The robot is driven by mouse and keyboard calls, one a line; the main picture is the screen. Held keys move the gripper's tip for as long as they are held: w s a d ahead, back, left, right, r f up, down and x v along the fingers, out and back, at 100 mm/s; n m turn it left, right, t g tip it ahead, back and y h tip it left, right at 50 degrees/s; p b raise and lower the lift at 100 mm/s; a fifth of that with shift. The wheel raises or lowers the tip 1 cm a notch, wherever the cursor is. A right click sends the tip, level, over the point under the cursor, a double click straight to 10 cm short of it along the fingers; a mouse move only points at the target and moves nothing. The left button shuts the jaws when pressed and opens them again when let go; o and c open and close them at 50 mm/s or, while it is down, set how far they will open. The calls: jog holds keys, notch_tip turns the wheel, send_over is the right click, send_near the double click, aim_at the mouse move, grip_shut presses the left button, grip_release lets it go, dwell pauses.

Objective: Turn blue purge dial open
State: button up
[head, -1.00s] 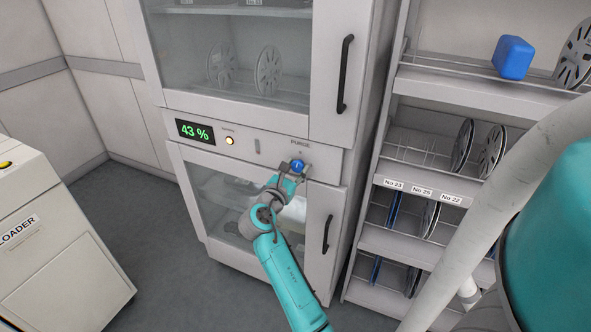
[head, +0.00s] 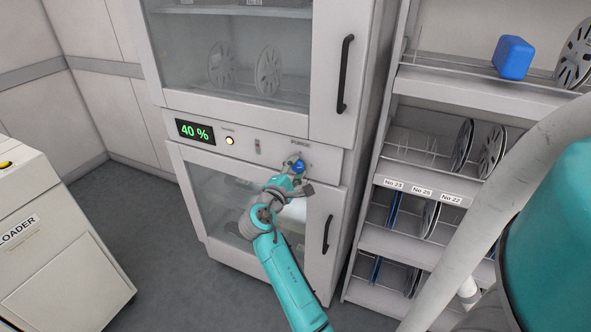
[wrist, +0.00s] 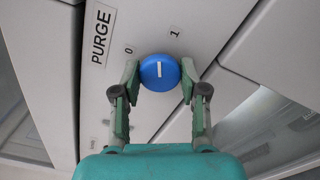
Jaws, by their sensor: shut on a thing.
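The blue purge dial (head: 298,166) sits on the white cabinet's front strip, below the PURGE label. In the wrist view the round dial (wrist: 160,72) carries a short white line, which points between the printed 0 and 1. My gripper (wrist: 159,82) is shut on the dial, with one finger at each side. In the head view my gripper (head: 298,172) reaches it from below, turned at a slant, and hides part of the strip around it.
Black door handles (head: 327,233) stand out from the cabinet's glass doors. A reel rack (head: 420,187) stands close on the right, and a loader box (head: 50,240) on the left. Open floor lies between.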

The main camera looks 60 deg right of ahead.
jog(key=m, duration=0.4)
jog(key=shift+m, duration=0.4)
dwell(0.4)
jog(key=o, duration=1.1)
jog(key=shift+o, duration=0.2)
jog(key=s+a, duration=0.1)
jog(key=a, duration=1.1)
jog(key=shift+f, duration=0.15)
